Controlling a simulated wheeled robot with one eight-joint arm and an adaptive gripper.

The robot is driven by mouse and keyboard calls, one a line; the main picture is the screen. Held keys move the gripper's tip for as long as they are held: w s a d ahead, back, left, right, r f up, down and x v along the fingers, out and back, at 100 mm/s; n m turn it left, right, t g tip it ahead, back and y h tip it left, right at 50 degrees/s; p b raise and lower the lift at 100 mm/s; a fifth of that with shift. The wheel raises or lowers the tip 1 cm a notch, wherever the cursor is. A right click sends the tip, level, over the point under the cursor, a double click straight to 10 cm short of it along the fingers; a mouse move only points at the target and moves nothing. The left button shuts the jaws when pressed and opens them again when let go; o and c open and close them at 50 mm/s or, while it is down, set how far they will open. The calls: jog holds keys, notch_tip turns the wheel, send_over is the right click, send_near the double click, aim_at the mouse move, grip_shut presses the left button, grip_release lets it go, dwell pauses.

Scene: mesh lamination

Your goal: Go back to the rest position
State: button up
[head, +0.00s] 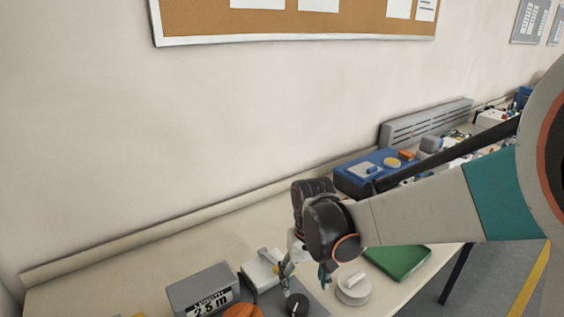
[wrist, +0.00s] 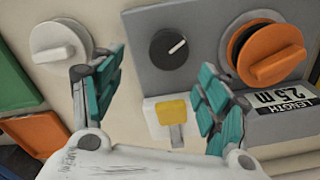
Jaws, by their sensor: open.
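My gripper (head: 308,276) is open and empty, low over the table (head: 150,266) in the head view. In the wrist view its two teal-padded fingers (wrist: 155,92) are spread apart. A black knob with a white mark (wrist: 169,46) lies beyond the gap between the fingertips, and nothing is held. The same black knob (head: 297,304) shows just below the fingers in the head view. I cannot tell from these frames whether a fingertip touches anything. My arm (head: 420,212) reaches in from the right.
A white knob (head: 353,287) and a green panel (head: 412,262) are right of the gripper. A grey box labelled 2.5 m (head: 203,291) with an orange knob (wrist: 272,56) stands left. A white block with a yellow switch (wrist: 172,112) is close by. A blue case (head: 362,180) sits behind.

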jog(key=s+d+r+m+t, duration=0.2)
jog(key=s+d+r+t, duration=0.5)
jog(key=s+d+r, duration=0.5)
jog(key=shift+s+d, duration=0.65)
jog(key=shift+s, duration=0.25)
jog(key=shift+c, duration=0.6)
dwell(0.8)
